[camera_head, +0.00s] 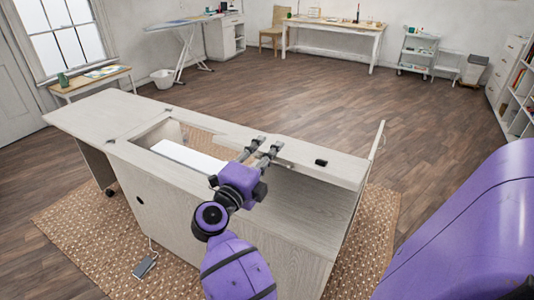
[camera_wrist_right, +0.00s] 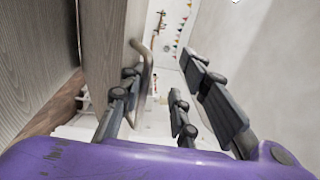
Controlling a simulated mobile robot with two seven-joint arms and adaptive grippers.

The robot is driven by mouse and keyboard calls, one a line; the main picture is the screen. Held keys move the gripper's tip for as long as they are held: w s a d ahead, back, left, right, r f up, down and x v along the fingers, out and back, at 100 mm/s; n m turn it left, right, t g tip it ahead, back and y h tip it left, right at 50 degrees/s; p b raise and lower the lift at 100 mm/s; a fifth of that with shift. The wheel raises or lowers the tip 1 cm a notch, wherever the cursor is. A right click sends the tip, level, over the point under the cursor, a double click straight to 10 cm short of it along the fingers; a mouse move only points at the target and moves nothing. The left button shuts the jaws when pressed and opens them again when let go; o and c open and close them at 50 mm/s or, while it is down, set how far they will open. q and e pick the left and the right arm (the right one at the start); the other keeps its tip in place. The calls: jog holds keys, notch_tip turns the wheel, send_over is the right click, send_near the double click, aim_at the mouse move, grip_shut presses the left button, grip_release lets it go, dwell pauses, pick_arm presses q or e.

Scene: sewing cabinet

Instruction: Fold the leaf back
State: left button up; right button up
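The pale wood sewing cabinet (camera_head: 180,200) stands on a patterned rug. Its flat leaf (camera_head: 100,112) extends level to the left of the top. The top has an opening with a white surface (camera_head: 188,157) inside. My right gripper (camera_head: 268,144) is over the top, right of the opening, its two fingers apart. In the right wrist view the gripper (camera_wrist_right: 165,80) is also open. A wooden panel (camera_wrist_right: 103,50) with a curved metal handle (camera_wrist_right: 148,75) is close to its left finger; I cannot tell whether they touch. My left gripper is not visible.
An upright panel (camera_head: 376,150) stands at the cabinet's right end. A small black object (camera_head: 321,162) is on the top. A foot pedal (camera_head: 144,267) lies on the rug (camera_head: 90,232). The floor behind the cabinet is clear, up to a work table (camera_head: 335,27).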

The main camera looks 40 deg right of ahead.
jog(key=shift+d+r, duration=0.1)
jog(key=shift+s+a, duration=0.15)
jog(key=shift+a, duration=0.3)
jog(key=v, duration=1.1)
jog(key=shift+a, duration=0.15)
jog(key=shift+f, duration=0.2)
